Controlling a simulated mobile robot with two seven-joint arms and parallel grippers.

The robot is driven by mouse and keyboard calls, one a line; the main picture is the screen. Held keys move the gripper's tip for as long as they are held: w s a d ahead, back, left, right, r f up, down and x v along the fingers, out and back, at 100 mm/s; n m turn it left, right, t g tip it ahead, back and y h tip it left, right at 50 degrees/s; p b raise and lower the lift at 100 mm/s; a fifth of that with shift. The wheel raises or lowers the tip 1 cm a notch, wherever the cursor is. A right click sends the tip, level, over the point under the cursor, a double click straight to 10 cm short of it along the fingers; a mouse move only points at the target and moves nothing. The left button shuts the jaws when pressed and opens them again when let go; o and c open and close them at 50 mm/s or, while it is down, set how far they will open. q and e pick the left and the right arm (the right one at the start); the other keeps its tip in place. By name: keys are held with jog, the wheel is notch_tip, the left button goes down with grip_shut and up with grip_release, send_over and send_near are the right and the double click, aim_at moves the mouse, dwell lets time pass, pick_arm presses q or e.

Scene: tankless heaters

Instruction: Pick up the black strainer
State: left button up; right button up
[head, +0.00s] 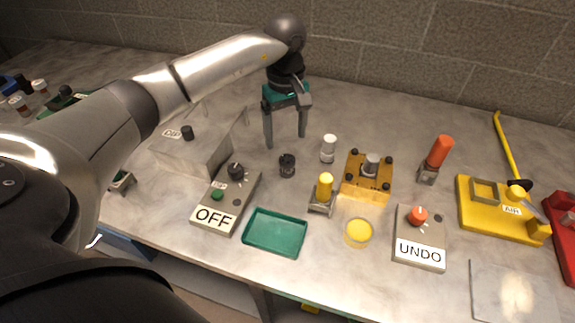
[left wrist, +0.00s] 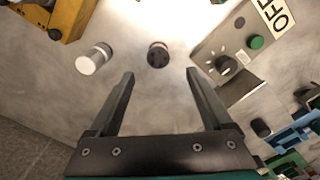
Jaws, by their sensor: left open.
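The black strainer (head: 287,165) is a small dark cylinder standing upright on the grey bench, near the middle of the head view. In the left wrist view it shows from above as a round dark top with holes (left wrist: 158,55). My left gripper (head: 286,140) points down just behind and above the strainer, open and empty. In the left wrist view its two fingertips (left wrist: 160,74) stand apart on either side of the strainer's line, and the strainer lies just beyond them, untouched. My right gripper is in neither view.
A white-capped cylinder (head: 328,148) stands close to the right of the strainer. The OFF box (head: 226,200) with its black knob is close on the left. A brick wall is behind.

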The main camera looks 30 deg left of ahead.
aim_at(287, 159)
pick_arm(q)
notch_tip(287, 159, down, 9)
jog(key=shift+w+d+f, duration=0.1)
jog(key=shift+d, duration=0.05)
dwell(0.4)
grip_shut()
dwell(0.6)
